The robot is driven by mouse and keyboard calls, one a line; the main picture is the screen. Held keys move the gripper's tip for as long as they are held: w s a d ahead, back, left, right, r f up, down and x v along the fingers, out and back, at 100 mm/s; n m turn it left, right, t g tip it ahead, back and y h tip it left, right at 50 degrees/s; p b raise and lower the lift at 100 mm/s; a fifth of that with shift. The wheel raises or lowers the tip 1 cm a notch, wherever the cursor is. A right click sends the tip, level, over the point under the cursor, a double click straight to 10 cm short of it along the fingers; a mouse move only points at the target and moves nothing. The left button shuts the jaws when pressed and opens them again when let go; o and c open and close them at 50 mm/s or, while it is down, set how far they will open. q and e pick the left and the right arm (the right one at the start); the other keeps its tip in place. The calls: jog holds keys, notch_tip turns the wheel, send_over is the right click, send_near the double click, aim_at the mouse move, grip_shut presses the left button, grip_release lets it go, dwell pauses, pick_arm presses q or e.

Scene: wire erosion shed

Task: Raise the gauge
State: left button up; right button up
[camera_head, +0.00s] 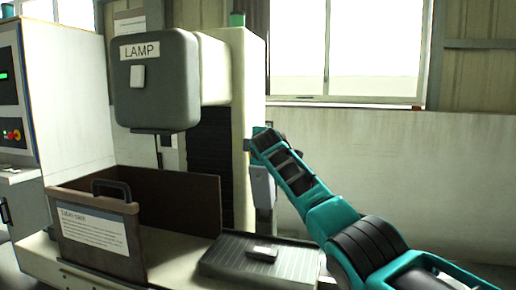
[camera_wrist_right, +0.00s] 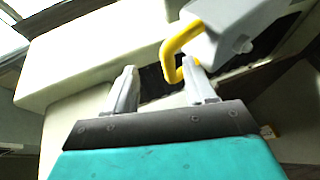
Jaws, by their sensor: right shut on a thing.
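The gauge seems to be the light grey body (camera_wrist_right: 232,28) with a yellow bent handle (camera_wrist_right: 180,42) in the right wrist view. A pale grey block (camera_head: 263,187) beside the machine column in the head view may be the same thing. My left gripper is not in view.
A dark ribbed plate (camera_head: 222,256) with a small block (camera_head: 262,253) lies below my right arm. The wall at right is clear.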

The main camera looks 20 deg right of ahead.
jog(key=shift+o, duration=0.2)
jog(key=shift+d+r, duration=0.1)
jog(key=shift+d, duration=0.4)
jog(key=a+b+v, duration=0.1)
jog(key=b+v, duration=0.1)
jog(key=v, duration=1.1)
